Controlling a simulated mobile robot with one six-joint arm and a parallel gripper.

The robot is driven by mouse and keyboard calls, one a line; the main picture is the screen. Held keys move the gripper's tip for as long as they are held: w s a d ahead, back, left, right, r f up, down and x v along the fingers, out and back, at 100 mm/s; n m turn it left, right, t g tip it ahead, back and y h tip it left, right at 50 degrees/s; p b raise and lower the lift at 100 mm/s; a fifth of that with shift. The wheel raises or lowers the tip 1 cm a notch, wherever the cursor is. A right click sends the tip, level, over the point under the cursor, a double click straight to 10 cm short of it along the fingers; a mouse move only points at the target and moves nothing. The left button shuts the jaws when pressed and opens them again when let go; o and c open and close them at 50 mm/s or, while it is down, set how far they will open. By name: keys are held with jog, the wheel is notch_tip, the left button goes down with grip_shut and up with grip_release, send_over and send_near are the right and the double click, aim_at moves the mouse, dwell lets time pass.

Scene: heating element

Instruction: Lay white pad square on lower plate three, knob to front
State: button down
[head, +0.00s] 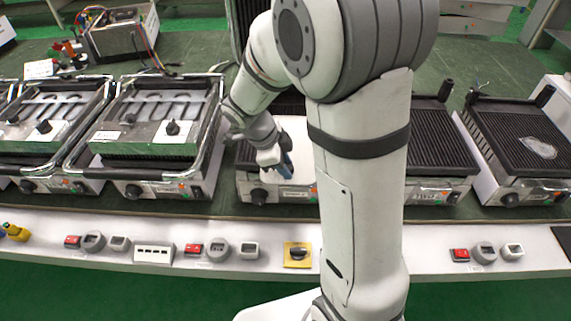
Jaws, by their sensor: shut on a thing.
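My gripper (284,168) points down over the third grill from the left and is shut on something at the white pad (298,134). The pad's knob is hidden by the fingers, so I cannot see the grip itself. The pad lies on or just above the dark ribbed lower plate (246,157) of that grill; I cannot tell whether it touches. The plate shows at the pad's left side. My arm hides the pad's right part, so I cannot tell how square it lies.
Two open ribbed grills (440,148) (515,120) stand to the right. A front ledge (130,228) carries red switches, dials and a yellow-plated knob (298,255). A metal box with wires (122,38) is at the back left.

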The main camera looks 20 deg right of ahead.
jog(key=shift+f, duration=0.15)
jog(key=c, duration=1.1)
grip_release()
jog(key=shift+c, duration=0.2)
jog(key=s+v, duration=0.1)
jog(key=v, duration=1)
jog(key=s+d+n+t+y, duration=0.1)
jog(key=s+d+n+y, duration=0.1)
jog(key=s+n, duration=0.4)
jog(key=s+d+r+n+t+y, duration=0.1)
jog(key=s+n, duration=0.6)
jog(key=n, duration=0.8)
jog(key=shift+s+d+n+t+y+p, duration=0.25)
jog(key=shift+d+n+t+y, duration=0.2)
jog(key=shift+d+y, duration=0.35)
